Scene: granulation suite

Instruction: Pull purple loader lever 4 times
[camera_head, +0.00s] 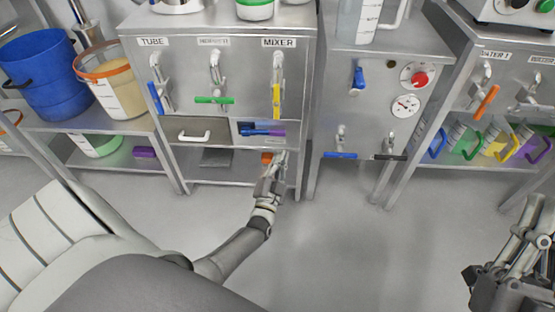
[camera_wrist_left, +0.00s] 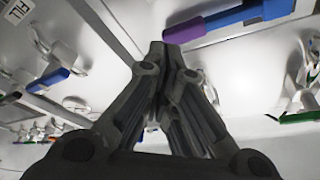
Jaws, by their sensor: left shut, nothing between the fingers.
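A lever with a purple and blue handle (camera_head: 262,130) sits in a recess on the front of the middle cabinet, below the MIXER label. In the left wrist view, the purple part of a bar-shaped handle (camera_wrist_left: 190,32) lies just beyond my fingertips, with blue toward the right. My left gripper (camera_head: 277,160) is just below the recess in the head view. Its fingers (camera_wrist_left: 165,48) are together and empty in the left wrist view; whether they touch the handle I cannot tell. My right gripper (camera_head: 480,285) is at the lower right, far from the cabinet; its finger opening is unclear.
Blue (camera_head: 155,85), green (camera_head: 214,100) and yellow (camera_head: 277,95) levers are on the cabinet above. A white drawer handle (camera_head: 194,136) is left of the recess. A control panel with a red knob (camera_head: 420,77) stands right. The floor (camera_head: 330,250) in front is clear.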

